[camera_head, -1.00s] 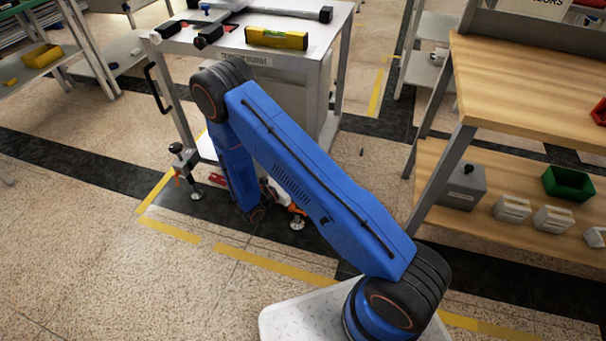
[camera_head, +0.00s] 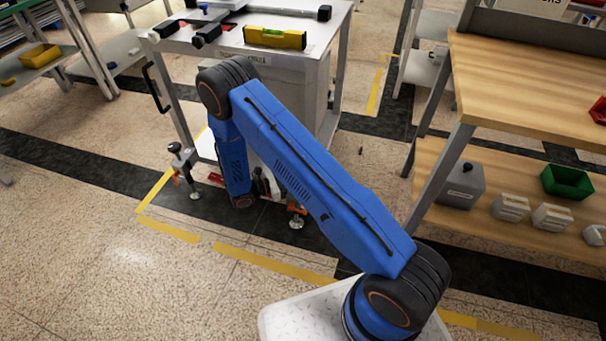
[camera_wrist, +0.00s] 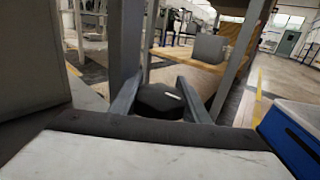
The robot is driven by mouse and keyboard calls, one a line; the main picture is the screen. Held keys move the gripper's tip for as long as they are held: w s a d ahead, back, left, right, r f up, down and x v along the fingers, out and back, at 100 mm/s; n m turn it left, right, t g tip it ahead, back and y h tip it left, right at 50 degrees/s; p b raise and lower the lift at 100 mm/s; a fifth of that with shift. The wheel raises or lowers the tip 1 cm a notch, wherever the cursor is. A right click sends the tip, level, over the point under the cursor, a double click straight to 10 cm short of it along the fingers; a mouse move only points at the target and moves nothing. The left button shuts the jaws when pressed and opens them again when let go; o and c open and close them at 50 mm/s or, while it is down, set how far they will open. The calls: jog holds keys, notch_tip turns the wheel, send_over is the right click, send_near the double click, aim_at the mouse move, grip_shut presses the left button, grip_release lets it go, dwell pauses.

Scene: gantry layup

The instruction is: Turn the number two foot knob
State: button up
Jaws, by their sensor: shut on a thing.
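A black knob (camera_wrist: 160,98) with a white mark on top sits between the two grey fingers of my gripper (camera_wrist: 160,96) in the wrist view. The fingers are shut on its sides. I cannot read a number on it. A levelling foot (camera_head: 185,170) with a black knob on top stands at the cart's near left corner.
The grey cart (camera_head: 285,62) carries a yellow spirit level (camera_head: 275,38) and black-ended bars. A wooden workbench (camera_head: 520,90) stands at right, with a green bin (camera_head: 566,182) on its lower shelf. Yellow-taped floor in front of the cart is open.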

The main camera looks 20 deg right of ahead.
jog(key=shift+s+m+g, duration=0.15)
jog(key=shift+m+g, duration=0.3)
jog(key=shift+g, duration=0.25)
jog(key=shift+s+m+g, duration=0.15)
jog(key=shift+m+g, duration=0.3)
jog(key=shift+g, duration=0.25)
jog(key=o, duration=1)
jog(key=shift+o, duration=0.2)
jog(key=shift+a, duration=0.1)
jog(key=w+a, duration=0.2)
jog(key=a, duration=1.5)
jog(key=shift+a, duration=0.1)
